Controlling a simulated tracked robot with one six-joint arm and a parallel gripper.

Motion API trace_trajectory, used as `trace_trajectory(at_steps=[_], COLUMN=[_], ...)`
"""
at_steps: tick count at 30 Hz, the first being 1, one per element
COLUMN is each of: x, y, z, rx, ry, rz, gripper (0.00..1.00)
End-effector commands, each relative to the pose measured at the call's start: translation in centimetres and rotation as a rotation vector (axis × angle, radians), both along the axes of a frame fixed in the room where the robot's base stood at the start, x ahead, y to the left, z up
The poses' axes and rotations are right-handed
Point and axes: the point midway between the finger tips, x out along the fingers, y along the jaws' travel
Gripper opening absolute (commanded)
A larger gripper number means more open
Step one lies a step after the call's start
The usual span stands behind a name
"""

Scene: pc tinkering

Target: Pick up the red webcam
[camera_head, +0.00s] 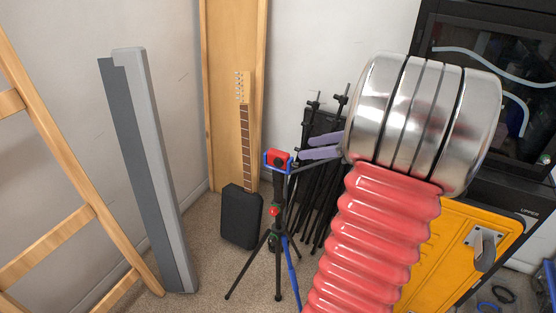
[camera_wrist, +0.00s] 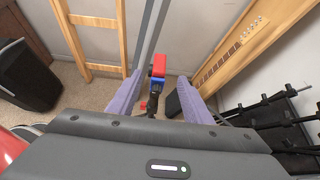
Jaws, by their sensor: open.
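The red webcam (camera_head: 279,157) sits in a blue holder on top of a black tripod (camera_head: 277,245). In the wrist view the webcam (camera_wrist: 159,64) shows ahead, between and beyond the two purple fingers. My gripper (camera_head: 306,147) is open, with its fingers pointing left toward the webcam and their tips a little to its right in the head view. In the wrist view my gripper (camera_wrist: 160,77) has nothing between its fingers that I can see it touching. The exact depth gap to the webcam is hard to tell.
A guitar (camera_head: 244,130) with a black body leans on a wooden board (camera_head: 225,40) behind the tripod. Folded black stands (camera_head: 318,185) are close to the right. A tall grey panel (camera_head: 150,170) and a wooden ladder (camera_head: 60,170) stand left. A yellow case (camera_head: 450,255) stands right.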

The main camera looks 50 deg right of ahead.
Motion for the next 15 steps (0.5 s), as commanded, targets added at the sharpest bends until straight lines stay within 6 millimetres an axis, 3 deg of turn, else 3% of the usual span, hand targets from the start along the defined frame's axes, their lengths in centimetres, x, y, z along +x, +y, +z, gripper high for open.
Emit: trace_trajectory(at_steps=[15], x=[6.0], y=[1.8], z=[-3.4], rx=[0.001], ry=[0.001], rz=[0.002], gripper=[0.45])
